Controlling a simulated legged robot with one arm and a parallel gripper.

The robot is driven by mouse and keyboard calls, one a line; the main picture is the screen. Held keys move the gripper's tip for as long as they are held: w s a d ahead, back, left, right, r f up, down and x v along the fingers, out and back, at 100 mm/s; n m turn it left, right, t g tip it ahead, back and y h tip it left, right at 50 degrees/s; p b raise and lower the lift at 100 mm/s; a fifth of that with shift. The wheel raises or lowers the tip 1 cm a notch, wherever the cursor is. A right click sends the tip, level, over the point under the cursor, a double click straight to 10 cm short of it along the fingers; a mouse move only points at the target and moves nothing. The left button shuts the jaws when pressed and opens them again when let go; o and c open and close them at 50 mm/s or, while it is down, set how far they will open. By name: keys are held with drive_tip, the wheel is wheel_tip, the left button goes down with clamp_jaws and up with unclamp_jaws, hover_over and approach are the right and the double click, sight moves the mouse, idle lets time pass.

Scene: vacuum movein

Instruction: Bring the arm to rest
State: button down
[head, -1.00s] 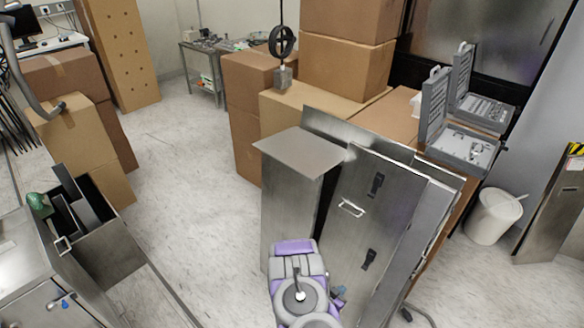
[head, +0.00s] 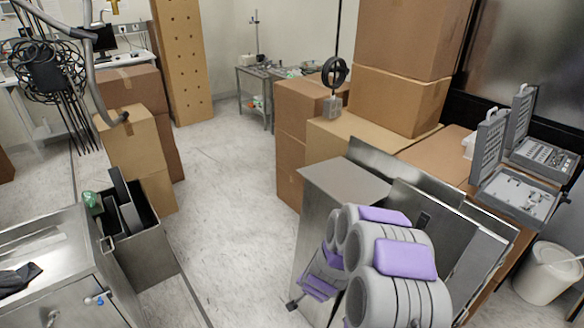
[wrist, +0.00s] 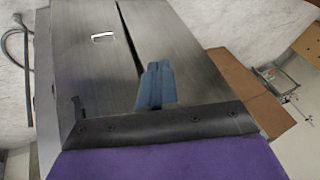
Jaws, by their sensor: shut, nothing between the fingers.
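My arm (head: 392,260) shows as grey links with purple pads at the lower right of the head view. It looks folded, in front of the metal cabinet (head: 345,180) and leaning metal panels (head: 430,220). My gripper (wrist: 155,85) shows in the wrist view as a blue-grey tip above a black edge and a purple pad. It is shut and empty. Behind it is a brushed metal surface with a light handle (wrist: 103,37). I cannot tell how far the gripper is from that metal.
Cardboard boxes (head: 300,135) stand behind the cabinet. Open grey cases (head: 520,195) and a white bin (head: 548,275) are at the right. The floor (head: 225,200) between is clear.

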drive_tip(key=s+a+r+n+g+y, duration=0.1)
drive_tip(key=s+r+n+g, duration=0.15)
drive_tip(key=s+r, duration=0.6)
drive_tip(key=s+a+r+n+g+y, duration=0.1)
drive_tip(key=s+a+r+n+y, duration=0.15)
drive_tip(key=s+r, duration=0.65)
drive_tip(key=s+d+r+n+g+h, duration=0.1)
drive_tip(key=s+d+r+g+h, duration=0.1)
drive_tip(key=s+d+r, duration=0.4)
drive_tip(key=s+d+r+n+g+h, duration=0.1)
drive_tip(key=s+d+r, duration=0.5)
drive_tip(key=s, duration=1)
drive_tip(key=shift+r+n+g+h, duration=0.35)
drive_tip(key=shift+r+h, duration=0.1)
drive_tip(key=shift+r, duration=0.2)
drive_tip(key=shift+d, duration=0.35)
